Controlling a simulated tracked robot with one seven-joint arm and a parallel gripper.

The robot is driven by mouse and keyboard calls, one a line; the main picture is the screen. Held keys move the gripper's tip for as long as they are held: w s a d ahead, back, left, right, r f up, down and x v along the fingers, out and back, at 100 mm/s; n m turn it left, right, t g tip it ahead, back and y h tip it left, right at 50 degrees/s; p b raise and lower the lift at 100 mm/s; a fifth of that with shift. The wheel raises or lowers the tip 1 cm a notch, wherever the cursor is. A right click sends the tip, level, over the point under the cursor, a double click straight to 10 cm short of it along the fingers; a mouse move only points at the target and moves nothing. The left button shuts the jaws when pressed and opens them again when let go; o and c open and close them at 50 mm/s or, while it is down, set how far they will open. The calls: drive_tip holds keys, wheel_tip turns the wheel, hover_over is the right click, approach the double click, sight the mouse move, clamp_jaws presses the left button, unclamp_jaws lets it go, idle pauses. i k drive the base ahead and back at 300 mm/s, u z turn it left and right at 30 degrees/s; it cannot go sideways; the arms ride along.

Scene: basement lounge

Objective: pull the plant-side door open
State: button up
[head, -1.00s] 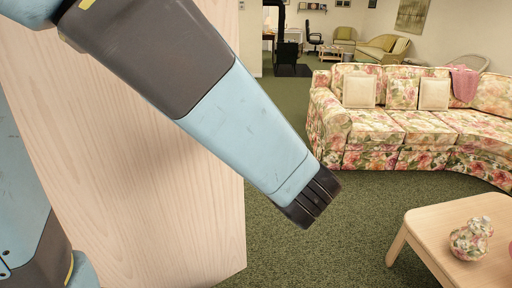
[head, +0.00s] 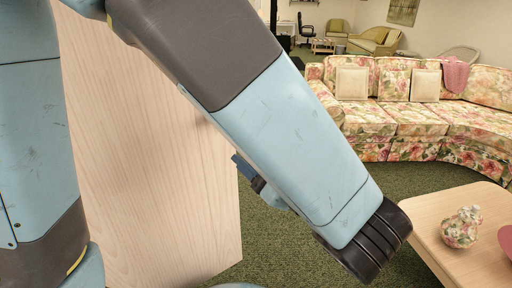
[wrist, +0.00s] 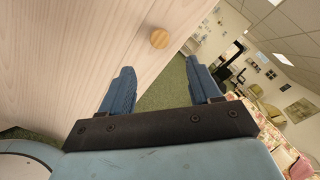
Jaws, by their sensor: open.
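A pale wood-grain panel (head: 150,160) of a tall cabinet stands at the left in the head view, partly behind my arm. In the wrist view the wood face (wrist: 70,50) fills the upper left, with a thin slanting seam. A round wooden knob (wrist: 159,38) sits on the face just right of this seam. My gripper (wrist: 158,67) is open and empty, its two blue fingers apart. The knob shows beyond the gap between the fingertips, apart from them. In the head view my arm hides most of the gripper. No plant is in view, so I cannot tell which door is plant-side.
A floral sofa (head: 400,115) stands across the right. A light wood coffee table (head: 455,262) with a floral vase (head: 461,228) is at the lower right, close to my arm in the picture. Green carpet (head: 275,240) lies between the cabinet and table.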

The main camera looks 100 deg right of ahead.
sight(158, 181)
drive_tip(key=u, duration=0.5)
drive_tip(key=k, duration=1.35)
drive_tip(key=z, duration=0.45)
drive_tip(key=k, duration=0.6)
drive_tip(key=z, duration=0.45)
